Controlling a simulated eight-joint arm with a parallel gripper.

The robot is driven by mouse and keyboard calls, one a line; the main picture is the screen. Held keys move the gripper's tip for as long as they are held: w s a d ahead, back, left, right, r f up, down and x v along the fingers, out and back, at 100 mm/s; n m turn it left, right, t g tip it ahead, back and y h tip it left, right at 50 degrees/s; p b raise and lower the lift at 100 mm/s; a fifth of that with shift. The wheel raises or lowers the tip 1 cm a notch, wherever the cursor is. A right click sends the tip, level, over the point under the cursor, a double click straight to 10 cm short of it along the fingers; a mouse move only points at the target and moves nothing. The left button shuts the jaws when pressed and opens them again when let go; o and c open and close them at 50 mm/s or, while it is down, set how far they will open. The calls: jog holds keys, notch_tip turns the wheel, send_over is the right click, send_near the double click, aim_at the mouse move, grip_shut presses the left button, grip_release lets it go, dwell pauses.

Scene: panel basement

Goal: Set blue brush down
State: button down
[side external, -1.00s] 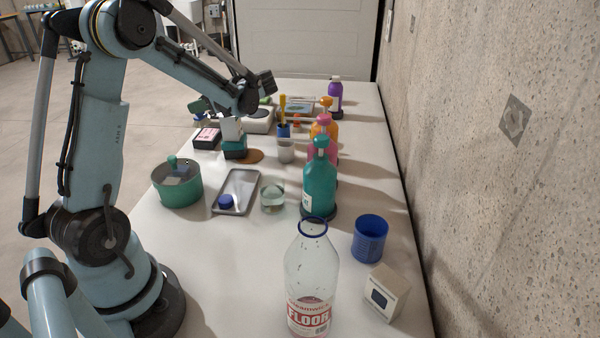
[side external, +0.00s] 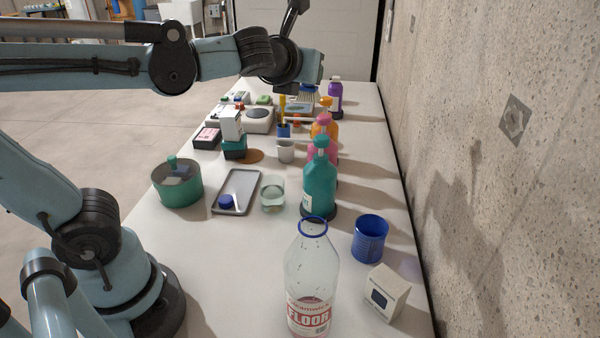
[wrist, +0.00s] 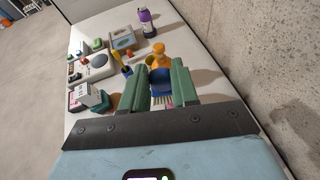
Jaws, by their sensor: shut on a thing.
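The blue brush (wrist: 161,82) is between the two green fingers of my gripper (wrist: 160,82) in the wrist view, and the fingers are shut on it. Its pale bristles show below the blue body. In the side external view the brush (side external: 309,93) hangs under my wrist, bristles down, above the far part of the white table (side external: 350,125). It looks raised off the table, near the orange pump bottle and the purple bottle. My fingers are mostly hidden in that view.
A grey tray (side external: 246,190), green pot (side external: 178,190), blue cup (side external: 370,238) and clear floor-cleaner bottle (side external: 312,275) are nearer. Bare table shows at front left.

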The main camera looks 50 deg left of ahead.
jog(key=s+d+r+m+t+h, duration=0.1)
jog(key=d+m+h, duration=0.2)
jog(key=d, duration=0.2)
jog(key=w+d+f, duration=0.3)
jog(key=w+f, duration=0.2)
jog(key=w, duration=0.2)
jog(key=shift+n+y, duration=0.6)
jog(key=shift+n, duration=0.1)
jog(key=shift+w+d+f, duration=0.5)
jog(key=shift+w+f, duration=0.3)
jog(key=shift+f, duration=2.3)
jog(key=shift+w+d+f, duration=0.5)
jog(key=shift+w+f, duration=0.25)
jog(key=shift+f, duration=2.35)
jog(key=shift+w+d+f, duration=0.5)
jog(key=shift+w+f, duration=0.3)
jog(key=shift+f, duration=2.3)
jog(key=shift+f, duration=0.65)
jog(key=c, duration=0.9)
grip_release()
jog(key=shift+o, duration=0.2)
